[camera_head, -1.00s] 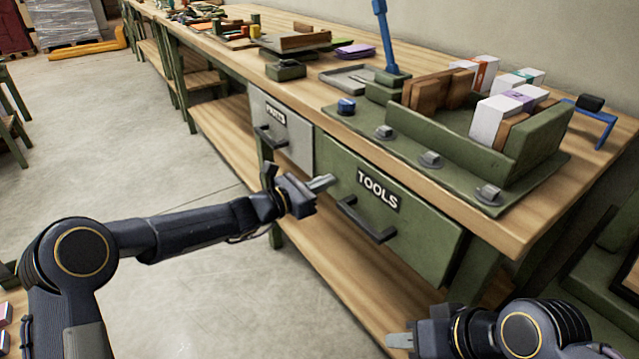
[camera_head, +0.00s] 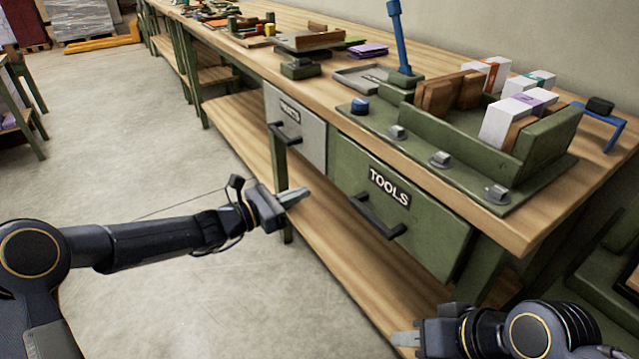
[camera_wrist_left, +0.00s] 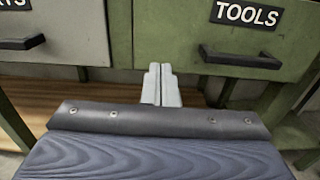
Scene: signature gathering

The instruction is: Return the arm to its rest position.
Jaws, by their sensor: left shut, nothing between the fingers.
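My left gripper (camera_head: 293,197) is shut and empty in the head view. It hangs in front of the workbench, left of the green TOOLS drawer (camera_head: 358,205) and below the grey PARTS drawer (camera_head: 312,138). In the left wrist view the shut fingers (camera_wrist_left: 160,86) point at the bench front, below the two drawers. They look apart from both handles. My right gripper (camera_head: 405,339) is at the bottom right of the head view, low by the bench's lower shelf. Its fingers are seen edge-on, so I cannot tell whether it is open or shut.
The workbench top (camera_head: 330,96) holds a green fixture (camera_head: 535,150) with several boxes, a blue-handled tool (camera_head: 396,35) and trays. Both drawers look closed, with dark handles (camera_head: 378,215) sticking out. The floor (camera_head: 130,140) left of the bench is clear.

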